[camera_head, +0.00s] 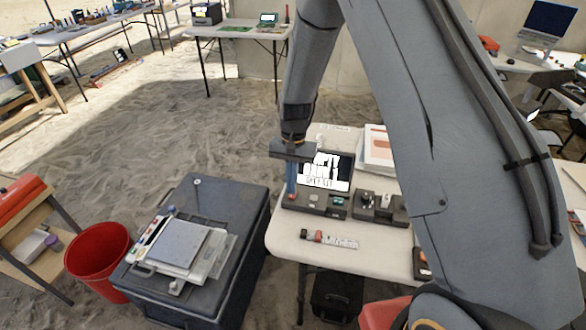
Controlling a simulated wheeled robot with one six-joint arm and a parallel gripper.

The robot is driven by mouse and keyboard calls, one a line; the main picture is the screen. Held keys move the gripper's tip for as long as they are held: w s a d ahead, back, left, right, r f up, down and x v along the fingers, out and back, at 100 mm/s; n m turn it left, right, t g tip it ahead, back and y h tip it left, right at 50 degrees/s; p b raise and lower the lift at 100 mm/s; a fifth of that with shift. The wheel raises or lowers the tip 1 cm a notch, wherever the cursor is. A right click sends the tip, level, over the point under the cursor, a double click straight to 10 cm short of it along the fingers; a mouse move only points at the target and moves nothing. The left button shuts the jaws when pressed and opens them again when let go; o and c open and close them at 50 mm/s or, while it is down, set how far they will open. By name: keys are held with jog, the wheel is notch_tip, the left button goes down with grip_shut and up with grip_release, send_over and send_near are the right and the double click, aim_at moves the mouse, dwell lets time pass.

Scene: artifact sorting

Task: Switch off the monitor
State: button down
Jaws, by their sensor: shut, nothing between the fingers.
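A small monitor (327,184) with a lit screen showing white shapes on black stands on the white table, partly hidden behind my gripper. A dark box with buttons (315,202) lies in front of it. My gripper (291,193) points down over the left end of this box, its fingers closed together and holding nothing. The fingertips are at or just above the box; I cannot tell whether they touch it. Another screen (549,22), lit blue, stands on a desk at the upper right.
The white table (290,245) also holds more dark devices (379,206), a small ruler-like strip (340,242) and papers (377,150). A black case (255,190) with a scale-like device (180,245) and a red bucket (98,252) stand left. Open sand lies beyond.

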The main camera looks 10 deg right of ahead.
jog(key=shift+s+f+p, duration=0.1)
jog(key=shift+f+p, duration=0.2)
jog(key=shift+f, duration=0.65)
jog(key=shift+s+f+b, duration=0.1)
jog(key=shift+f+b, duration=0.2)
jog(key=shift+a, duration=0.1)
jog(key=shift+r, duration=0.1)
jog(key=shift+w+d+r, duration=0.15)
jog(key=shift+w+d, duration=0.2)
jog(key=shift+w, duration=0.35)
jog(key=shift+r, duration=0.15)
notch_tip(320, 180, up, 14)
jog(key=s+b, duration=0.1)
jog(key=s, duration=0.1)
jog(key=shift+a+f, duration=0.2)
jog(key=shift+a, duration=0.25)
